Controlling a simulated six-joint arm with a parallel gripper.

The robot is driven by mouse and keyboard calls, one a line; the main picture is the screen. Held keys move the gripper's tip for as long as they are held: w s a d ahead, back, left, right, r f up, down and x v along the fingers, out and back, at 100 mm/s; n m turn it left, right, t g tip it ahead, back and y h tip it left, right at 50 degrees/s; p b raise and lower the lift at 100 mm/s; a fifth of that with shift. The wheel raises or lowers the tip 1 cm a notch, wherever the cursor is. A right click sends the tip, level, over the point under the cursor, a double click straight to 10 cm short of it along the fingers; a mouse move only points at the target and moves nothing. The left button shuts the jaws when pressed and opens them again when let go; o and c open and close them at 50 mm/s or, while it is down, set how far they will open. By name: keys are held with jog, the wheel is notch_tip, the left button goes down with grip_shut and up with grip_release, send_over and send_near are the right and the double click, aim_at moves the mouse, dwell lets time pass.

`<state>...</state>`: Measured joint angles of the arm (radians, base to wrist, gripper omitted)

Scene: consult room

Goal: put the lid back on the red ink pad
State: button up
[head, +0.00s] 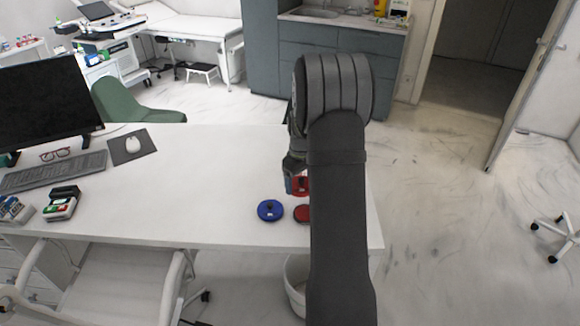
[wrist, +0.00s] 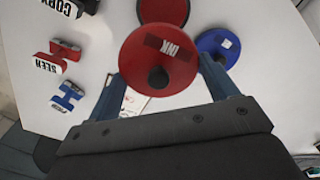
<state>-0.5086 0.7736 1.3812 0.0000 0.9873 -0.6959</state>
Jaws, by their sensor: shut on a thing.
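The red lid (wrist: 140,62) is a round disc with an "INK" label and a black knob. My gripper (wrist: 163,70) is shut on it, a blue finger at each side. In the head view my gripper (head: 296,172) holds the lid (head: 301,185) above the desk, partly hidden by my arm. The red ink pad (wrist: 163,11) lies open beyond the lid in the wrist view, cut off by the top edge. In the head view the pad (head: 302,214) is just nearer than the lid, partly behind my arm.
A blue round ink pad with a knob (head: 270,210) sits beside the red pad; it also shows in the wrist view (wrist: 212,42). Several stamps, including "SEEN" (wrist: 62,52), lie at left in the wrist view. The white desk (head: 200,175) is clear left of the pads.

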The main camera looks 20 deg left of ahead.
jog(key=shift+m, duration=0.6)
jog(key=s+d, duration=0.1)
jog(key=s+d+f, duration=0.1)
jog(key=s+d, duration=0.1)
jog(key=shift+d, duration=0.1)
jog(key=shift+f, duration=3.1)
jog(key=shift+f, duration=0.15)
jog(key=o, duration=0.9)
jog(key=shift+o, duration=0.2)
jog(key=shift+r, duration=3.55)
